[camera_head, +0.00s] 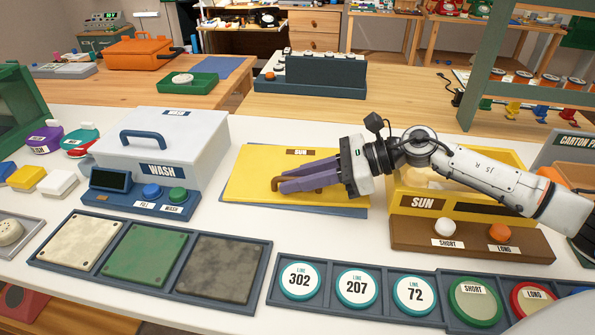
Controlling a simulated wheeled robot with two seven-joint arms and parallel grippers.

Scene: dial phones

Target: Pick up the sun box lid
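The sun box lid (250,167) is a flat yellow panel with a brown SUN label, lying on a blue mat (335,211) on the white table. A brown handle (274,184) shows partly on it. My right gripper (282,184) reaches in from the right, its purple fingers low over the lid at the handle. The fingers hide much of the handle, so I cannot tell whether they grip it. The yellow sun box (409,201) stands open to the right, partly behind my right arm, with pale things inside. My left gripper is not in view.
The white WASH box (185,140) stands close left of the lid. In front are a tray with three square plates (145,252) and a row of round LINE buttons (357,288). The sun box has white and orange knobs (499,232) in front.

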